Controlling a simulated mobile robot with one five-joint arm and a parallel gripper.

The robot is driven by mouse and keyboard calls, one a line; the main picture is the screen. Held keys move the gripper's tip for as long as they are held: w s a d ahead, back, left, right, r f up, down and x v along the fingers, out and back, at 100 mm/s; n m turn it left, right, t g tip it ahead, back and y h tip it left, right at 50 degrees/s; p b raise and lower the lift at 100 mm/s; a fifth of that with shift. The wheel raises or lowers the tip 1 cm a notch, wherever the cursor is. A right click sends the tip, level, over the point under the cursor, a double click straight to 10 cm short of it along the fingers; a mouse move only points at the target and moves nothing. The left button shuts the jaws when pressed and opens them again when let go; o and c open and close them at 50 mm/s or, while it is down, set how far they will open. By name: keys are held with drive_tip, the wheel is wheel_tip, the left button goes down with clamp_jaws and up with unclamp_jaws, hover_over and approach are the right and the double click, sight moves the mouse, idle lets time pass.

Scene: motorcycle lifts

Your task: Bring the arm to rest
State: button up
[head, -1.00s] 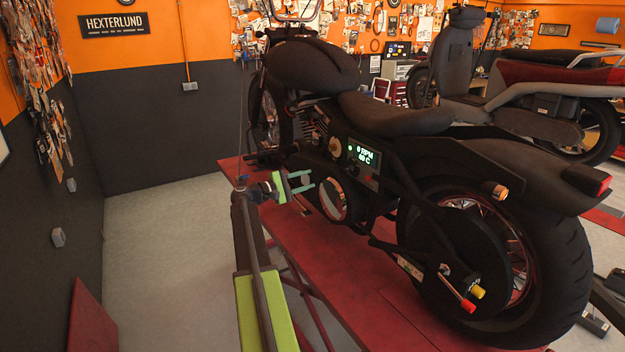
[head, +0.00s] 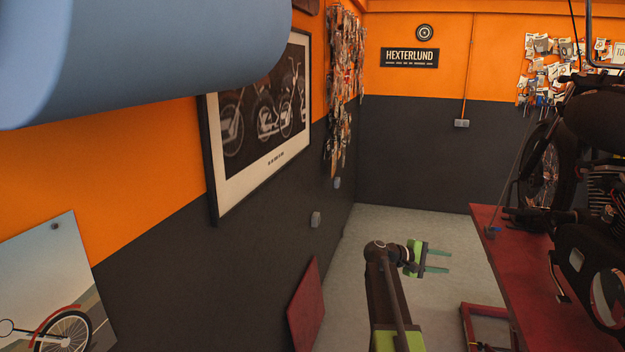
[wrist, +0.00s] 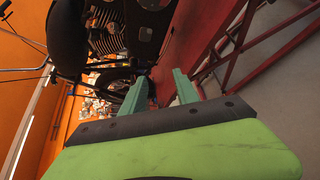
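My gripper (head: 437,261) is at the end of my arm, low in the middle of the head view, over the pale floor. Its two green fingers point right towards the lift and stand apart with nothing between them. In the wrist view the two fingers (wrist: 160,92) are also apart and empty. A red lift platform (head: 510,265) is to the right of the gripper, with a gap between them. A dark motorcycle (head: 590,235) stands on it, cut off by the right edge.
A dark and orange wall with a framed motorcycle picture (head: 262,125) runs along the left. A blue rounded object (head: 140,55) fills the top left, close to the camera. A red panel (head: 306,305) leans by the left wall. Pale floor (head: 400,222) is clear behind the gripper.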

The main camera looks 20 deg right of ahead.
drive_tip(key=a+f+t+y, duration=0.15)
drive_tip(key=a+f, duration=0.25)
drive_tip(key=a, duration=0.5)
drive_tip(key=s+a+f+t+y+b, duration=0.1)
drive_tip(key=a+f+y, duration=0.3)
drive_tip(key=a, duration=0.6)
drive_tip(key=a+f+t+y, duration=0.1)
drive_tip(key=a+f, duration=0.4)
drive_tip(key=a, duration=0.4)
drive_tip(key=s+a+f+m+y, duration=0.1)
drive_tip(key=s+a+f+y, duration=0.1)
drive_tip(key=a, duration=0.4)
drive_tip(key=s+a+f+m+g+y, duration=0.1)
drive_tip(key=s+a+f+y, duration=0.1)
drive_tip(key=s+a, duration=0.3)
drive_tip(key=s+a+f+m+y, duration=0.1)
drive_tip(key=s+a+f+y, duration=0.1)
drive_tip(key=a, duration=0.7)
drive_tip(key=shift+s+g+y+b, duration=0.35)
drive_tip(key=shift+s+y, duration=0.5)
drive_tip(key=shift+y, duration=0.2)
drive_tip(key=shift+f, duration=0.1)
